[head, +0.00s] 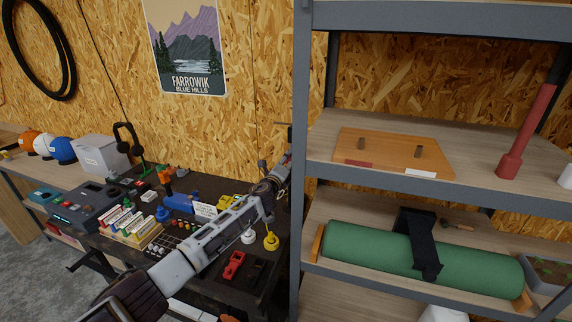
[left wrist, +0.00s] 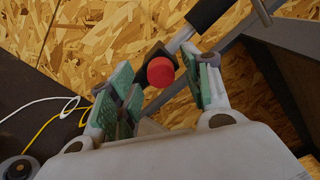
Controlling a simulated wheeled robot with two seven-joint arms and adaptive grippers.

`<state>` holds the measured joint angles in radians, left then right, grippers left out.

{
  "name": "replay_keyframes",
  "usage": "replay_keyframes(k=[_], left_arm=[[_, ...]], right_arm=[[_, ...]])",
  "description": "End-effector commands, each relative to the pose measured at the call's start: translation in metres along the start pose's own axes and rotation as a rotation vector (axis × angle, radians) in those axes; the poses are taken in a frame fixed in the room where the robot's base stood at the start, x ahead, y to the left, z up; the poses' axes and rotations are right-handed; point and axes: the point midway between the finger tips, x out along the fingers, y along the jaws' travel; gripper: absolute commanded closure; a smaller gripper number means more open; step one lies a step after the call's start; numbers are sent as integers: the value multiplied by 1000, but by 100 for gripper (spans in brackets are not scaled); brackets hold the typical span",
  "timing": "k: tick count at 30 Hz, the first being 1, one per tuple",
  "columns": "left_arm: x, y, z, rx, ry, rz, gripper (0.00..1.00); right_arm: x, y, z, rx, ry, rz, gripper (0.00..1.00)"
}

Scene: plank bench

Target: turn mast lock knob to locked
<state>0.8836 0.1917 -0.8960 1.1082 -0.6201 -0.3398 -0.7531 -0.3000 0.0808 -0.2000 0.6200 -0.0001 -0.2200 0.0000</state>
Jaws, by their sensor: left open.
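In the left wrist view, a red round knob (left wrist: 162,72) sits on a grey metal mast or tube (left wrist: 181,40) that runs up to a black grip. I take it to be the mast lock knob. My left gripper (left wrist: 165,92) is open, with its green-padded fingers on either side of the knob. I cannot tell whether a pad touches it. In the head view my left gripper (head: 274,185) is at the far right end of the dark bench, close to the shelf post. The knob cannot be made out there. My right gripper is out of view.
The grey shelf post (head: 299,160) stands just right of my left gripper. The shelf holds a wooden board (head: 390,150) and a green roll (head: 375,254). The dark bench (head: 215,285) carries several small items, including a red clamp-like piece (head: 233,265) and yellow weights.

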Motion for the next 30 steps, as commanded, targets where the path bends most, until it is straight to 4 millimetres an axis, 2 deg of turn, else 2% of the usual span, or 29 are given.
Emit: replay_keyframes(k=[14,30], left_arm=[[-8,0,0,-1,-1,-1,51],[-43,0,0,-1,0,-1,51]], right_arm=[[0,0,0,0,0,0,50],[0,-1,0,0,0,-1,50]])
